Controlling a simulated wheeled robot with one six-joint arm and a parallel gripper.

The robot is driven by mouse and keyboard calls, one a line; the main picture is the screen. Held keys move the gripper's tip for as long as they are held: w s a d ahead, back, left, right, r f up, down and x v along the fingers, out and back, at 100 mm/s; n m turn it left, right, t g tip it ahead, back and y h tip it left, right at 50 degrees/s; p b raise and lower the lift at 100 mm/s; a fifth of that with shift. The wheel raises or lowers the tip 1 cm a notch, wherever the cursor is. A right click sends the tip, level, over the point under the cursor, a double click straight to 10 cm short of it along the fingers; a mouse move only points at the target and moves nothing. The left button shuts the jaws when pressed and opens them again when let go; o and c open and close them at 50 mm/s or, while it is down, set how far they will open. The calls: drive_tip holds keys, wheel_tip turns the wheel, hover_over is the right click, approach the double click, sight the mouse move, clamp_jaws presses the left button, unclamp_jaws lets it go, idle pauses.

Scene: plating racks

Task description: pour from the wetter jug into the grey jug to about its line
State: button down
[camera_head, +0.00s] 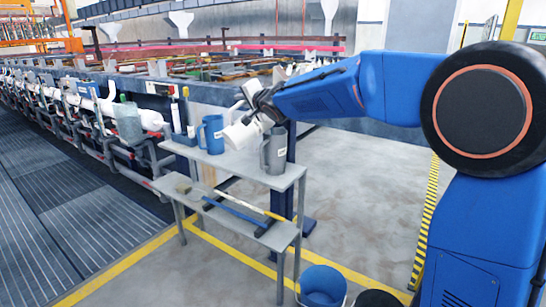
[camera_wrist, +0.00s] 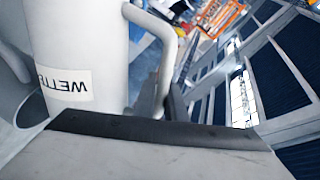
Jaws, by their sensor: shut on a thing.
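The white wetter jug (camera_head: 238,133) is in my gripper (camera_head: 262,102), tilted and held above the small table beside the grey jug's top. In the wrist view the wetter jug (camera_wrist: 95,35) fills the upper left, with its handle to the right and part of its label reading "WETT" upside down. The grey jug (camera_head: 274,157) stands upright on the tabletop, with a small white label. I cannot see its line, its liquid level or any stream. The fingertips are partly hidden by the jug and handle.
A blue jug (camera_head: 211,136) stands to the left on the same grey table (camera_head: 232,163). Brushes or tools lie on the lower shelf (camera_head: 215,203). A blue bucket (camera_head: 322,285) stands on the floor in front.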

drive_tip(key=shift+w+d+r, duration=0.1)
drive_tip(key=shift+r, duration=0.1)
idle(0.5)
drive_tip(key=shift+w+d+r+m, duration=0.15)
drive_tip(key=shift+d+r+m, duration=0.1)
drive_tip(key=shift+m, duration=0.15)
drive_tip(key=shift+a+f, duration=0.1)
drive_tip(key=shift+f, duration=0.05)
idle(0.9)
drive_tip(key=shift+s+a+f+n, duration=0.4)
drive_tip(key=shift+a+f+n, duration=0.25)
drive_tip(key=shift+n, duration=0.1)
drive_tip(key=shift+s+a+f+n, duration=0.35)
drive_tip(key=shift+a+f+n, duration=0.15)
drive_tip(key=shift+f+n, duration=0.2)
drive_tip(key=shift+a, duration=0.1)
drive_tip(key=shift+s+a+f+n+t+h, duration=0.2)
drive_tip(key=shift+s+a+f+n+t, duration=0.1)
drive_tip(key=shift+n, duration=0.5)
drive_tip(key=shift+s+a+f+n+t+h, duration=0.2)
drive_tip(key=shift+a+n+t, duration=0.1)
drive_tip(key=shift+n, duration=0.45)
drive_tip(key=shift+r, duration=0.2)
